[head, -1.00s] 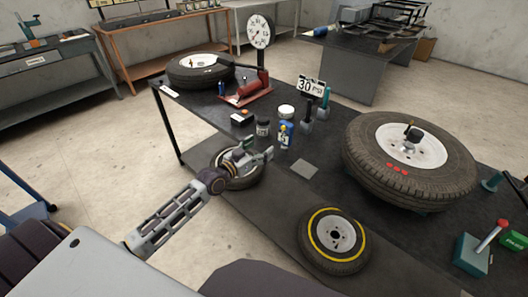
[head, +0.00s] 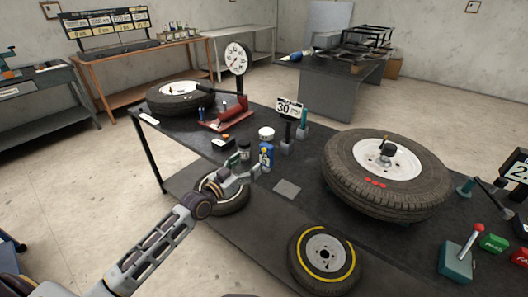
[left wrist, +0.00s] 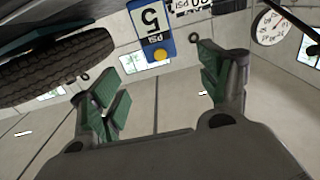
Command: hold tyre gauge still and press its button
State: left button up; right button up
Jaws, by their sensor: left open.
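The tyre gauge (head: 265,156) is a small blue device standing on the dark workbench. My left gripper (head: 246,165) is open and empty, just to the left of the gauge in the head view. In the left wrist view the fingers of my left gripper (left wrist: 168,85) are spread wide, and the gauge shows beyond the gap between them, not gripped. My right gripper is not in view.
A dark jar (head: 244,150) and a white-lidded pot (head: 266,133) stand close to the gauge. A 30 PSI sign (head: 289,108) is behind. A large tyre (head: 340,180) lies to the right, a yellow-ringed tyre (head: 299,262) in front. A flat grey pad (head: 287,189) lies beside the gauge.

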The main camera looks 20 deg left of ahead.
aim_at(263, 152)
pick_arm(q)
jog(key=shift+x, duration=6.3)
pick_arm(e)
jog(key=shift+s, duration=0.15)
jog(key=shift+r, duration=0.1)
pick_arm(q)
jog(key=c, duration=1.3)
jog(key=shift+c, duration=0.2)
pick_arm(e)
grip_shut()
